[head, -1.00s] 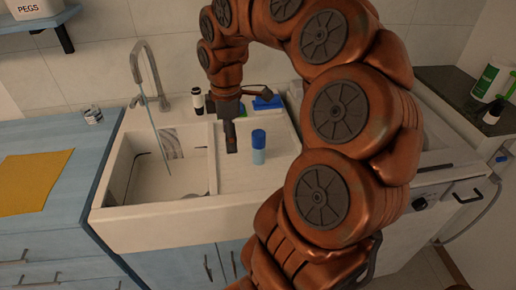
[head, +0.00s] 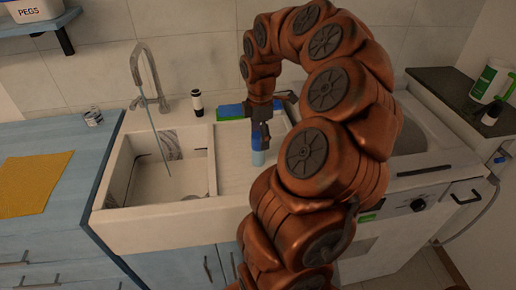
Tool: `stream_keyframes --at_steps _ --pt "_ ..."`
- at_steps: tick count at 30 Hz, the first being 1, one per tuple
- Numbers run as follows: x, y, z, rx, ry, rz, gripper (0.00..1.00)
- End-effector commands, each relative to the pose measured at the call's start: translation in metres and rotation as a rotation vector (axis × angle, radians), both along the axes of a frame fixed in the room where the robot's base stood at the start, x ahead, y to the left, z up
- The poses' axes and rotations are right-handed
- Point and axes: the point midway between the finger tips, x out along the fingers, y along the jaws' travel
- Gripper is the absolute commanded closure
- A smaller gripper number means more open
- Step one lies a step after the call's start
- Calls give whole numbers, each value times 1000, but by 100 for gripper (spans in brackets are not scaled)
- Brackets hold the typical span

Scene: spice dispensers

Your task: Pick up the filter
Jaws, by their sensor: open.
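A small cylinder with a blue top and a pale blue lower part (head: 258,158) stands upright on the drainboard right of the sink basin; it is the likeliest filter, though no label shows. My gripper (head: 261,141) points down at this cylinder and overlaps its blue top in the head view. The jaws are open. The fingers hide part of the top, and I cannot tell whether they touch it or straddle it.
Blue and green sponge-like items (head: 231,111) lie behind my gripper. A black and white bottle (head: 197,102) stands at the sink's back edge. The tap (head: 143,75) rises over the basin (head: 128,185). A yellow cloth (head: 33,182) lies on the left counter.

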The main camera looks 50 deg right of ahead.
Motion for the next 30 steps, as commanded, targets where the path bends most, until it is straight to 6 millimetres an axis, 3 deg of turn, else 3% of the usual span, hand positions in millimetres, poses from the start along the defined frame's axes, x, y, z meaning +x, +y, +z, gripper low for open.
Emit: stream_keyframes --at_steps 9,17,30 --pt "3 5 -35 -1 -1 -1 28" --pt "3 5 -39 0 -2 -1 28" --pt "3 5 -39 0 -2 -1 72"
